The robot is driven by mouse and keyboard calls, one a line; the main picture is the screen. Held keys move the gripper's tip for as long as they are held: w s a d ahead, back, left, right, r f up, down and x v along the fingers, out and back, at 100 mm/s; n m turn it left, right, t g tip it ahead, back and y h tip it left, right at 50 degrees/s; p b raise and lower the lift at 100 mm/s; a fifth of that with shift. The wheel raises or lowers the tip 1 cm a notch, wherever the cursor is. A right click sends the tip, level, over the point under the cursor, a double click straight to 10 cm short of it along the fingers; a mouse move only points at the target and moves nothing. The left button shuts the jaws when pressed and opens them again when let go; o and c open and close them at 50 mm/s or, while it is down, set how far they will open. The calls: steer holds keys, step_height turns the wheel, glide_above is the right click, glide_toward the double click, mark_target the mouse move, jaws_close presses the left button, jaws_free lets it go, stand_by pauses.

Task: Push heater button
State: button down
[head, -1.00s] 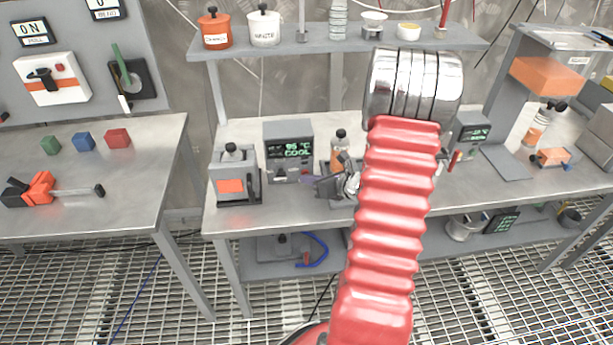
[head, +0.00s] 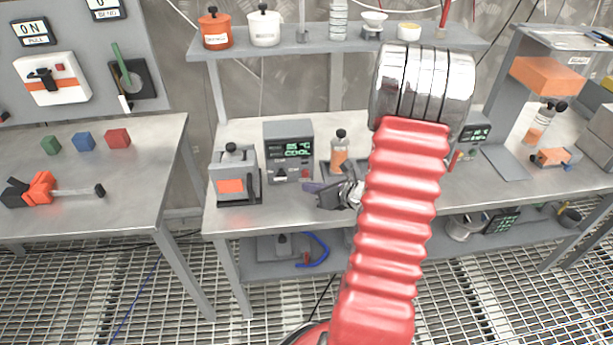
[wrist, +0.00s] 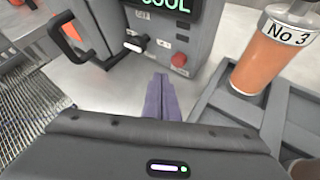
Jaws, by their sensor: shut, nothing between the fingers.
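The heater (head: 289,151) is a grey box on the middle bench, with a lit green display reading a temperature and "COOL". Its front panel shows a red button (wrist: 179,60) and a white-lit switch or handle (wrist: 133,44) in the wrist view. The red button also shows small in the head view (head: 305,173). My gripper (head: 308,187) is in front of the heater, low and slightly right. Its purple fingers (wrist: 160,92) are shut and empty, pointing at the panel just below and left of the red button. A gap to the panel seems to remain, but contact is hard to judge.
An orange bottle labelled "No 3" (wrist: 266,52) stands in a grey holder (wrist: 228,104) close right of my fingers. A grey device with an orange label and black handle (head: 235,176) stands left of the heater. A shelf (head: 335,40) with pots runs above.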

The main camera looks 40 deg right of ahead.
steer(key=shift+s+a, duration=0.45)
steer(key=shift+s, duration=0.2)
steer(key=shift+s+a, duration=0.45)
steer(key=shift+s, duration=0.2)
steer(key=s+a+r+n+g+y, duration=0.1)
steer(key=s+a+n+g+y, duration=0.2)
steer(key=a+n, duration=0.5)
steer(key=s+a+r+n+g+y, duration=0.1)
steer(key=s+a+n+g+y, duration=0.2)
steer(key=a+n, duration=0.4)
steer(key=s+a+r+n+h, duration=0.3)
steer(key=a+r+n, duration=0.4)
steer(key=r+n, duration=0.3)
steer(key=s+a+r+n+h, duration=0.3)
steer(key=a+r+n, duration=0.5)
steer(key=r+n, duration=0.3)
steer(key=shift+s+a+n+g+h, duration=0.15)
steer(key=shift+s+n+g+h, duration=0.2)
steer(key=shift+s+n, duration=0.5)
